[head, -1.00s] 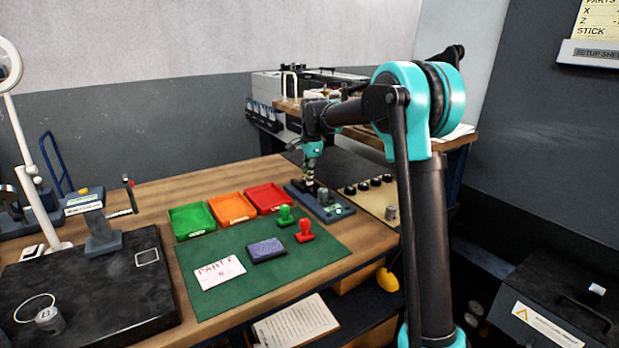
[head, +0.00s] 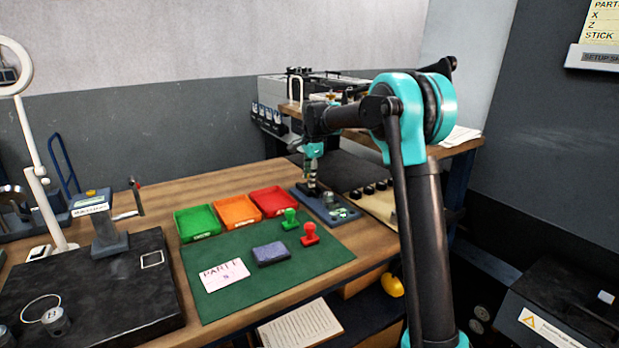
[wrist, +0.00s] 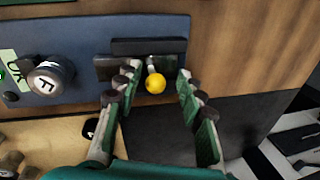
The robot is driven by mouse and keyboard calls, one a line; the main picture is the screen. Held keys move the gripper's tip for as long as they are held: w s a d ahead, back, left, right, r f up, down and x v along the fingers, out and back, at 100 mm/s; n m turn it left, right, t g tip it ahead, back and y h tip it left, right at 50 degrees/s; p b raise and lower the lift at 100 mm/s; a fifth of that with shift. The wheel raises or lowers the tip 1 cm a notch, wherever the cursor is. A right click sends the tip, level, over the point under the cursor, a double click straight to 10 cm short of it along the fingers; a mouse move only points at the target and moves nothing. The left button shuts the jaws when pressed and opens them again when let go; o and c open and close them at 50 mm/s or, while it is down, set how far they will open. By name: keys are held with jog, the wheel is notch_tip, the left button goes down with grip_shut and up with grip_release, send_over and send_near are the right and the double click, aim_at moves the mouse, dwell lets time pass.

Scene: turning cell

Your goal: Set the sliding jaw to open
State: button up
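The blue fixture plate (head: 328,207) lies at the table's far right corner, and shows in the wrist view (wrist: 95,30). On it are two dark jaw bars, one long (wrist: 149,46) and one shorter (wrist: 120,66) alongside it; I cannot tell their gap exactly. A small lever with a yellow ball knob (wrist: 155,84) stands by the shorter bar. My gripper (wrist: 157,76) is open, its fingers on either side of the knob, with visible space on both sides. In the head view my gripper (head: 312,185) is low over the fixture's left end.
Green (head: 197,222), orange (head: 237,211) and red (head: 272,201) trays and a green mat (head: 225,298) with stamps lie nearby. Several dark knobs (head: 369,190) line a beige strip beside the fixture.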

notch_tip(320, 180, up, 12)
jog(key=s, duration=0.2)
jog(key=shift+d+f, duration=0.15)
jog(key=shift+d, duration=0.3)
jog(key=shift+s, duration=0.1)
